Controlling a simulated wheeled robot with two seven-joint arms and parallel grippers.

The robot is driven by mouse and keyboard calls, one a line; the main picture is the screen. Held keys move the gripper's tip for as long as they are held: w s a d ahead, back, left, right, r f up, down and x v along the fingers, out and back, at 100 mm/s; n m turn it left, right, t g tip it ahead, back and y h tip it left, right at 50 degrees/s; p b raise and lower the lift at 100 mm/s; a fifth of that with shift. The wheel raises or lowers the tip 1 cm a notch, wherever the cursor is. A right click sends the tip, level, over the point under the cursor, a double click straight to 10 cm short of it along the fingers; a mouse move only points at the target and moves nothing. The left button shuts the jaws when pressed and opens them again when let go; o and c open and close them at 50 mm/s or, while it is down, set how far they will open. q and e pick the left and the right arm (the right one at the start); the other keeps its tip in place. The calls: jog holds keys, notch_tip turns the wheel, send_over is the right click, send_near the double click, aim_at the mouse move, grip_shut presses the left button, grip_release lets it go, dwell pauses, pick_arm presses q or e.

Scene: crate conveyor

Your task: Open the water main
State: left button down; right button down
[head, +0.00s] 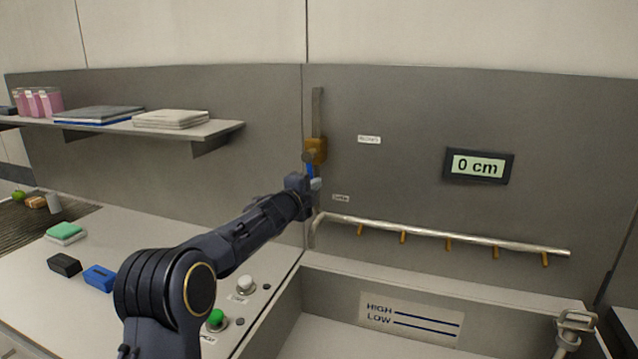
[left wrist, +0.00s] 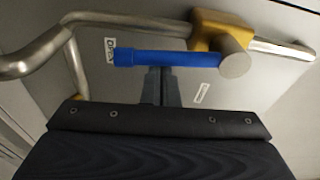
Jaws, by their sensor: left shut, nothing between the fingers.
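The water main valve is a brass body (head: 316,150) on a vertical pipe against the grey back panel. Its blue lever (head: 310,170) hangs down from it, partly hidden by my left gripper. In the left wrist view the blue lever (left wrist: 165,58) runs from a grey hub beside the brass body (left wrist: 210,28), roughly along the pipe, its free end by a label (left wrist: 110,48) that seems to read OPEN. My left gripper (head: 312,182) is shut and empty; its fingertips (left wrist: 162,72) are at the lever's side, contact unclear. My right gripper is out of view.
A horizontal pipe with several brass nozzles (head: 450,234) runs above a basin with a HIGH/LOW plate (head: 412,318). A display (head: 478,166) reads 0 cm. A shelf (head: 180,130) is at left. Green and white buttons (head: 216,318) and blocks sit on the left counter.

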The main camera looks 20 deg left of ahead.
pick_arm(q)
jog(key=shift+a+f+m, duration=0.1)
jog(key=shift+a+m, duration=0.35)
jog(key=shift+m, duration=0.05)
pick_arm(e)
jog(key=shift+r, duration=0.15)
pick_arm(q)
jog(key=shift+d, duration=0.1)
